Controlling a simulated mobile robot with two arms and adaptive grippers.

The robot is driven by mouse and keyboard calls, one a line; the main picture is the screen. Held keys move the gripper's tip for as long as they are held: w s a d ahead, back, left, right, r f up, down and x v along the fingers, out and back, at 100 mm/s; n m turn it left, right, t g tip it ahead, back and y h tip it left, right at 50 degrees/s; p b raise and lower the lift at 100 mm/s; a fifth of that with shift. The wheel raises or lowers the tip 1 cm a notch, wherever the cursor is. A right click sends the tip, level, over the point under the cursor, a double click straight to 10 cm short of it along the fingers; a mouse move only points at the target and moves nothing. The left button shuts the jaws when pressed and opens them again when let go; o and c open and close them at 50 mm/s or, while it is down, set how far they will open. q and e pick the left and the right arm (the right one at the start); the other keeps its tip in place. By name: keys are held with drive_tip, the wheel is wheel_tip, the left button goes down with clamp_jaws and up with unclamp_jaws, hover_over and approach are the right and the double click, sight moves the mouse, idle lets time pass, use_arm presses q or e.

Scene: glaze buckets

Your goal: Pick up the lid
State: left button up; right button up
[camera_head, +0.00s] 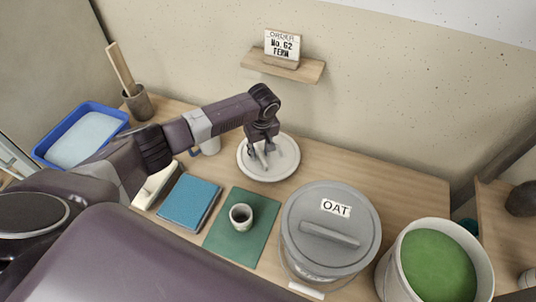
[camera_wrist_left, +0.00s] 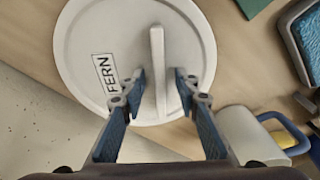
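The pale round lid (camera_head: 287,151) lies flat on the wooden table near the back wall. In the left wrist view the lid (camera_wrist_left: 95,45) shows a "FERN" label and a straight bar handle (camera_wrist_left: 158,65). My left gripper (camera_head: 259,156) is over the lid, pointing down. In the left wrist view its open fingers (camera_wrist_left: 158,92) stand on either side of the handle's near end, with gaps showing. Whether the fingertips reach down to handle height is hard to tell. An open bucket of green glaze (camera_head: 438,266) stands at the front right. My right gripper is out of view.
A grey bucket with an "OAT" lid (camera_head: 353,241) stands right of a green mat (camera_head: 226,255) holding a small cup (camera_head: 241,216). A blue book (camera_head: 188,202) and blue tub (camera_head: 82,137) are left. A pale mug (camera_wrist_left: 250,135) is near the lid. An order card (camera_head: 282,46) sits on a wall shelf.

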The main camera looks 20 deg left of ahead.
use_arm(q)
clamp_jaws()
